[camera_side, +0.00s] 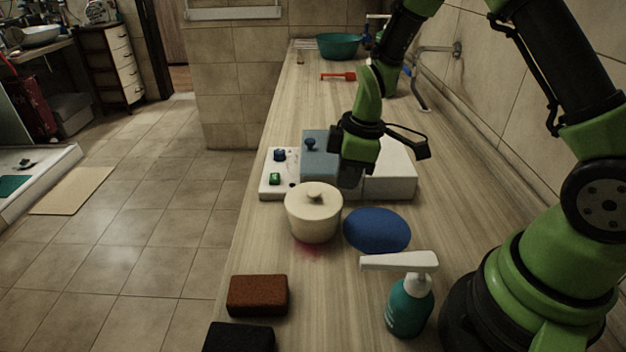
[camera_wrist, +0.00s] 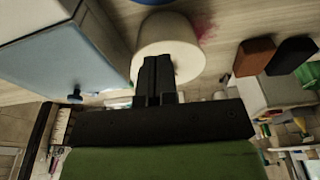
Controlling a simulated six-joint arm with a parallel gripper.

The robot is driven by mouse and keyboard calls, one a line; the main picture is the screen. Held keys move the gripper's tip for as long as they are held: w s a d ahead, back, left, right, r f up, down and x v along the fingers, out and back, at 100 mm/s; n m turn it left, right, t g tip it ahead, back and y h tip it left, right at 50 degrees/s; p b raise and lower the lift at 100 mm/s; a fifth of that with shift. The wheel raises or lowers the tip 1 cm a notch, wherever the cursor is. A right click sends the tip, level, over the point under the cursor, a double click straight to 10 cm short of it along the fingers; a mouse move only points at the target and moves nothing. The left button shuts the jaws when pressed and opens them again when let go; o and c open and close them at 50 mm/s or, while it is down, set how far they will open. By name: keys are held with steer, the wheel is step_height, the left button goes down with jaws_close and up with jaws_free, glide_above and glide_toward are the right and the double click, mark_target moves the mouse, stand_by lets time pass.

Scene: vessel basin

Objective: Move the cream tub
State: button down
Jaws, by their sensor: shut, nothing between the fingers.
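The cream tub (camera_side: 313,218) stands upright on the counter, with a lid and a small knob on top. In the wrist view the tub (camera_wrist: 190,42) is partly hidden behind my fingers. My gripper (camera_side: 349,186) is shut and empty, just behind and to the right of the tub in the side view. In the wrist view my gripper (camera_wrist: 156,62) shows its fingers together in front of the tub's wall. I cannot tell whether they touch it. A faint pink-red stain (camera_side: 309,249) shows on the counter at the tub's front.
A blue disc (camera_side: 377,230) lies right of the tub. A blue-grey box (camera_side: 320,154) and a white panel with knobs (camera_side: 271,184) stand behind. A brown sponge (camera_side: 257,295), a dark block (camera_side: 239,338) and a teal pump bottle (camera_side: 408,305) are in front. The counter's left edge is close.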

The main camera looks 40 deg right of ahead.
mark_target(312, 190)
steer(key=w+a, duration=0.2)
steer(key=w+a+f, duration=0.1)
steer(key=w+a, duration=0.1)
steer(key=shift+w, duration=0.25)
steer(key=shift+f, duration=0.4)
steer(key=s+d, duration=0.9)
steer(key=s, duration=0.1)
steer(key=shift+s, duration=0.2)
steer(key=shift+d, duration=0.1)
steer(key=shift+r, duration=0.75)
steer(key=shift+r, duration=0.1)
